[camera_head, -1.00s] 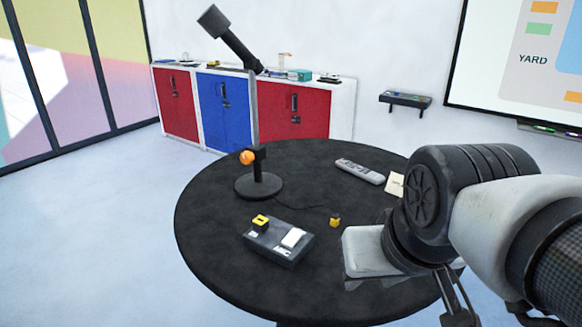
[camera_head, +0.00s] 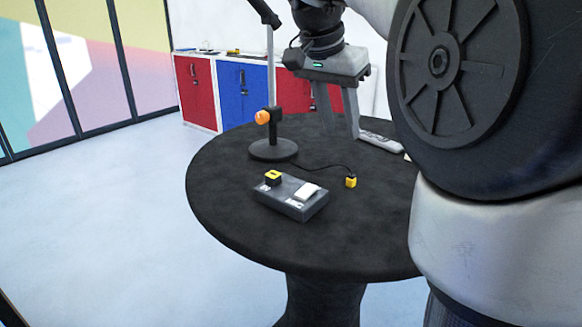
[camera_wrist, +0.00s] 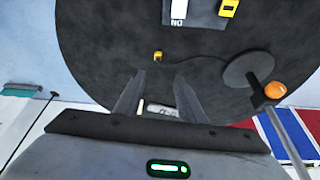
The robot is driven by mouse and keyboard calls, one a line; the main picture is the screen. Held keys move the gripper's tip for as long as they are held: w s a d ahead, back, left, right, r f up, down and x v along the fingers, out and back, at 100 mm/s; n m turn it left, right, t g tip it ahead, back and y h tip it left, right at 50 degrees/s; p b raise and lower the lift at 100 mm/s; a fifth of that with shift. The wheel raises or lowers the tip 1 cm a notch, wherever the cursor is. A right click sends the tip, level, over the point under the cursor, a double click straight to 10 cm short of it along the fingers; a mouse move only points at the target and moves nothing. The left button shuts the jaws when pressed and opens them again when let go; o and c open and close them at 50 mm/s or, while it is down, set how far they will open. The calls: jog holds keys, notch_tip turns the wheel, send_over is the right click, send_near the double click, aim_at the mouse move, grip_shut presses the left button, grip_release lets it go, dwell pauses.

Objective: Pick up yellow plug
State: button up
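The yellow plug (camera_head: 351,181) is a small yellow cube on the round black table (camera_head: 230,205), at the end of a thin black cord that runs toward the lamp base. It also shows in the wrist view (camera_wrist: 158,56), beyond my fingertips. My gripper (camera_head: 338,127) hangs above the far part of the table, fingers pointing down. Its two fingers are spread apart with nothing between them, and it is apart from the plug. In the wrist view the fingers (camera_wrist: 153,80) reach up toward the plug.
A dark box (camera_head: 291,196) with a yellow socket block (camera_head: 273,177) and a white switch (camera_head: 308,190) sits left of the plug. A lamp stand (camera_head: 273,150) with an orange knob rises behind it. A grey remote (camera_head: 383,142) lies at the back right. Red and blue cabinets (camera_head: 243,92) line the wall.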

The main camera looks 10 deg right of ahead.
jog(key=b, duration=0.1)
send_over(351, 175)
jog(key=a, duration=0.2)
jog(key=f, duration=0.8)
jog(key=shift+s+f, duration=0.1)
jog(key=shift+s, duration=0.3)
jog(key=shift+s+b+x, duration=0.15)
jog(key=shift+b+x, duration=0.1)
jog(key=shift+x, duration=1.1)
jog(key=shift+s+b+x, duration=0.2)
jog(key=shift+x, duration=1.1)
grip_shut()
